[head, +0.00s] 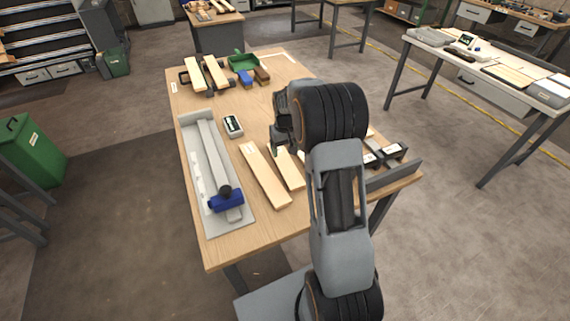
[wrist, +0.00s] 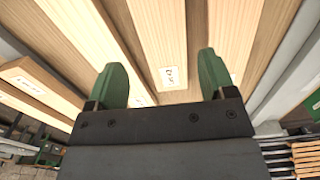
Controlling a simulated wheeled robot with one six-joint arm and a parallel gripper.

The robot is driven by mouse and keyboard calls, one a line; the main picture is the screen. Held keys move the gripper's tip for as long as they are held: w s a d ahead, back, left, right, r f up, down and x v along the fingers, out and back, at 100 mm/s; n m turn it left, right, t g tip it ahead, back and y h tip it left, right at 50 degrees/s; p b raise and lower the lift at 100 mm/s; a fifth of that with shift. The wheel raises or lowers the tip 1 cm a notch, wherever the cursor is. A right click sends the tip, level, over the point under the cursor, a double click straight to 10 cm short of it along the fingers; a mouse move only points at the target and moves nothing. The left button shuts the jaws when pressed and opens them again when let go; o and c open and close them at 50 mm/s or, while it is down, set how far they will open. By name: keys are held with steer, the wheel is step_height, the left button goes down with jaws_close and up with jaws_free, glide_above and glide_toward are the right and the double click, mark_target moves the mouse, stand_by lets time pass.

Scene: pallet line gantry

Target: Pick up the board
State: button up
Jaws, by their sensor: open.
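Several pale wooden boards lie side by side on the table (head: 225,255). In the head view one long board (head: 265,176) lies left of my gripper, and another board (head: 287,167) lies below it, partly hidden by my arm. My gripper (head: 277,143) is low over the far ends of these boards, mostly hidden by its own wrist. In the wrist view my gripper (wrist: 162,68) is open, with green fingers apart. A board with a white label (wrist: 163,40) shows between the fingers. Other boards show to its left (wrist: 84,38) and right (wrist: 234,32). I cannot tell whether the fingers touch any board.
A grey fixture with a blue clamp (head: 226,200) lies along the table's left side. A small device with a screen (head: 233,126) stands beside it. Dark trays (head: 391,152) lie right of my arm.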

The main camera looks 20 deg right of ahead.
mark_target(285, 162)
steer(key=shift+a+f+p, duration=0.15)
steer(key=shift+f+p, duration=0.55)
steer(key=shift+f, duration=2.75)
steer(key=c, duration=0.7)
